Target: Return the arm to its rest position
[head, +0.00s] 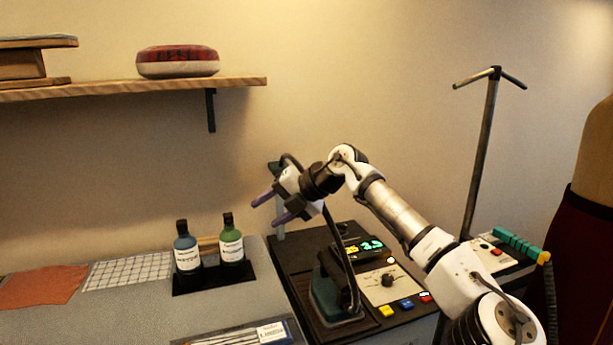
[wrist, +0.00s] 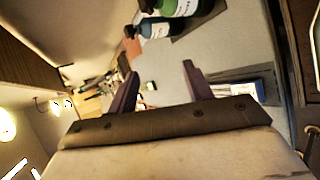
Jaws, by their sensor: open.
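My gripper (head: 268,208) is raised above the table, to the upper right of the two bottles in the head view. Its two purple fingers point left and down, spread apart with nothing between them. The fingers also show in the wrist view (wrist: 158,88), apart and empty. My arm is bent, reaching up from the lower right of the head view.
A blue bottle (head: 187,250) and a green bottle (head: 231,246) stand on a black tray (head: 214,282). A control unit with a display (head: 372,262) sits under my arm. A shelf (head: 130,88) is at upper left. A stand (head: 482,150) and dress form (head: 595,160) are at right.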

